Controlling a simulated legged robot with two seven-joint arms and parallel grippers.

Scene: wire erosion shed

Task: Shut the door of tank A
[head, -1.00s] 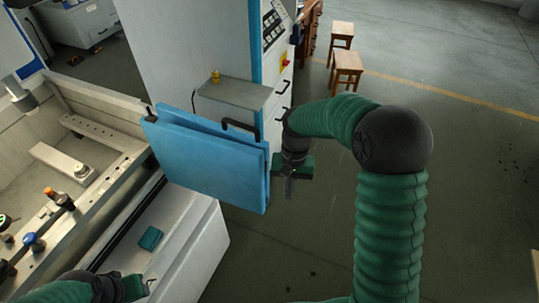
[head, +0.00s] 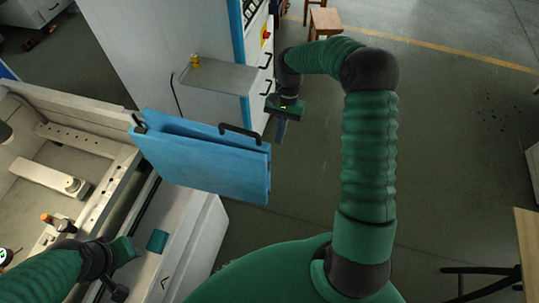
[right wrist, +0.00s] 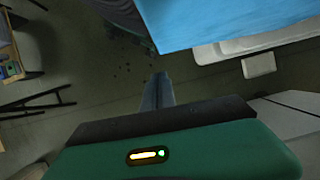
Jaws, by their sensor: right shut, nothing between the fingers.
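The blue door (head: 200,162) of the tank stands swung open, out from the tank's front right corner. It has a dark handle (head: 240,133) on its upper edge. The tank (head: 110,150) is open, and its inside shows at the left. My right gripper (head: 281,132) is shut and empty, just to the right of the door's free edge and apart from it. In the right wrist view the shut fingers (right wrist: 158,92) point away from the camera, with the blue door (right wrist: 210,20) beyond at the top. My left gripper (head: 130,248) is at the lower left, beside the tank front; its fingers are unclear.
A white cabinet (head: 165,60) with a grey shelf (head: 218,78) and a small yellow object (head: 195,61) stands behind the door. A stool (head: 324,22) is at the back.

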